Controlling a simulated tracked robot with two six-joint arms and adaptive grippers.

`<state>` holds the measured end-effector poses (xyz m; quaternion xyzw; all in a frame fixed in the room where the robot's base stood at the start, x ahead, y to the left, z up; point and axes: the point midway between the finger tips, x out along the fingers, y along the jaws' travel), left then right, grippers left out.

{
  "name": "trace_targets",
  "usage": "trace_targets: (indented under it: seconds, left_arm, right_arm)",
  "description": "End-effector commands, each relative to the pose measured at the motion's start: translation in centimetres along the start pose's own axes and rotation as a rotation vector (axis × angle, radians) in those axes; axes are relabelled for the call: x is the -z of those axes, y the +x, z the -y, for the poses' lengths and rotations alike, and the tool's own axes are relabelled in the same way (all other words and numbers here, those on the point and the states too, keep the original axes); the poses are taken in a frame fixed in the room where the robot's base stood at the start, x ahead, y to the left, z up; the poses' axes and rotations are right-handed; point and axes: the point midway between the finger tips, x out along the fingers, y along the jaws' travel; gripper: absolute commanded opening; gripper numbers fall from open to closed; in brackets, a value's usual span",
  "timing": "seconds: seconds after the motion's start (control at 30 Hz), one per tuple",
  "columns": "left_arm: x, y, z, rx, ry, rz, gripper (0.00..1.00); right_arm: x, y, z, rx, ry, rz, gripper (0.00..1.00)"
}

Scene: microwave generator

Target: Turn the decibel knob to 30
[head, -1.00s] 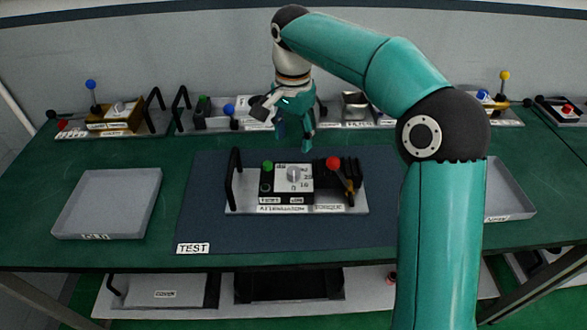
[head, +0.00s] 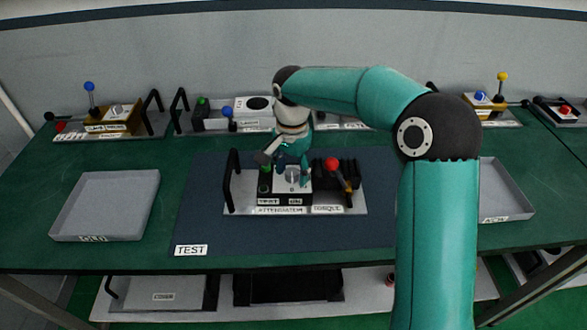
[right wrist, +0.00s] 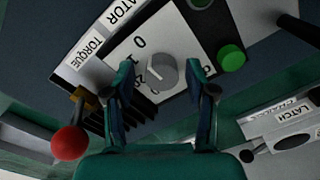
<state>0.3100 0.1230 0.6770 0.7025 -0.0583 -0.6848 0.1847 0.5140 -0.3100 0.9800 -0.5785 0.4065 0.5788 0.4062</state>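The decibel knob (head: 292,175) is a grey round knob on a white dial plate on the attenuator module, which lies on the blue test mat (head: 205,220). In the right wrist view the knob (right wrist: 163,72) shows between the fingertips, with "0" and other partly hidden numbers around it. My right gripper (head: 290,172) is above the dial; in the right wrist view the gripper (right wrist: 160,80) is open, its fingers on either side of the knob and apart from it. The exact knob setting is hard to read. My left gripper is not in view.
A green button (right wrist: 232,58) and a red-balled torque lever (head: 332,163) flank the dial. A black handle (head: 232,180) stands at the module's left end. Grey trays (head: 105,205) lie at both sides. Other modules line the back of the table.

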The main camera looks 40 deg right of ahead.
Motion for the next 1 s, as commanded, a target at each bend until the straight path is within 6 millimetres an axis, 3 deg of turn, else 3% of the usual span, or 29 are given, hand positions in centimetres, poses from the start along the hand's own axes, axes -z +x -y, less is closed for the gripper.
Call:
trace_targets:
  seconds: [0.03,0.3,0.67,1.0]
  left_arm:
    - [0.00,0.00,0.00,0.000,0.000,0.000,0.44]
    - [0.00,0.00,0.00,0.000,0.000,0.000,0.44]
    - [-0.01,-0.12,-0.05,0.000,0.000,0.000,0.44]
    - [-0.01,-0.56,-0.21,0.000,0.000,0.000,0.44]
  right_arm:
    - [-0.02,-0.01,0.02,0.000,0.000,0.000,0.43]
    - [-0.04,-0.01,0.04,0.000,-0.001,0.000,0.00]
    - [-0.15,-0.05,0.15,0.000,-0.052,0.001,0.00]
    - [-0.14,-0.09,0.15,0.001,-0.269,0.001,0.00]
